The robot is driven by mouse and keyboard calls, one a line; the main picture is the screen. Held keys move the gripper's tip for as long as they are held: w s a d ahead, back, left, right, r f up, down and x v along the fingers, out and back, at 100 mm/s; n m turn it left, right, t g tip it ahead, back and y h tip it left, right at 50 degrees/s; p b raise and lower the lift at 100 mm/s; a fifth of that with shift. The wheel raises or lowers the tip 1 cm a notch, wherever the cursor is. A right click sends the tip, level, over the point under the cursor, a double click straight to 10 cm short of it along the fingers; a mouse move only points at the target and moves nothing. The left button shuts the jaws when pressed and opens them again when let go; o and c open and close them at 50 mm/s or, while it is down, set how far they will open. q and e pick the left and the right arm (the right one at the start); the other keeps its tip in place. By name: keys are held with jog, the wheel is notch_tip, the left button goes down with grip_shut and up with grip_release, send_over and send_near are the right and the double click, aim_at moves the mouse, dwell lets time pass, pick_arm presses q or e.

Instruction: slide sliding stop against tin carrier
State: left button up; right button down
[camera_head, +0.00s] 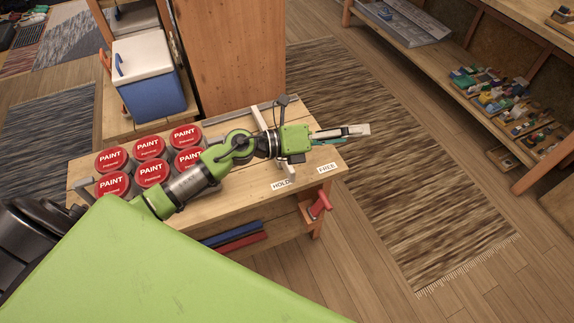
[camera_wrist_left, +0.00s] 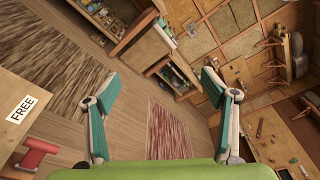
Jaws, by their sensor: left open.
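Several red-lidded paint tins (camera_head: 151,172) stand in two rows at the left of the wooden bench. The carrier under them is mostly hidden by the tins and my arm. A pale bar (camera_head: 257,121), seemingly the sliding stop, crosses the bench right of the tins, with a gap between. Its middle is hidden under my left arm; its near end (camera_head: 288,173) shows by the HOLD label (camera_head: 281,185). My left gripper (camera_head: 366,131) is beyond the bar, near the bench's right end. Its fingers are apart and empty in the left wrist view (camera_wrist_left: 160,95). My right gripper is not in view.
The FREE label (camera_head: 327,168) lies at the bench's right end; a red handle (camera_head: 319,206) sticks out below. A blue cooler (camera_head: 149,78) and a wooden panel (camera_head: 228,55) stand behind. A rug (camera_head: 400,160) and open floor lie right of the bench.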

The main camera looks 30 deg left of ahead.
pick_arm(q)
jog(key=s+a+f+m+g+y, duration=0.2)
jog(key=a+f+m+g+y, duration=0.15)
jog(key=f+m, duration=0.25)
jog(key=m+g+y, duration=0.3)
jog(key=g+y, duration=0.1)
jog(key=y, duration=0.3)
send_near(285, 163)
jog(key=shift+h, duration=0.35)
jog(key=x, duration=1.1)
jog(key=shift+a+f+p, duration=0.2)
jog(key=shift+f+p, duration=0.15)
jog(key=c, duration=1.6)
jog(key=s+a+p, duration=0.1)
jog(key=s+a, duration=0.3)
jog(key=s, duration=0.1)
jog(key=s+a+p, duration=0.1)
jog(key=s+a, duration=0.3)
jog(key=shift+s+a, duration=0.3)
jog(key=shift+s, duration=0.1)
jog(key=shift+s+a, duration=0.15)
jog(key=shift+s, duration=0.05)
jog(key=shift+f, duration=0.1)
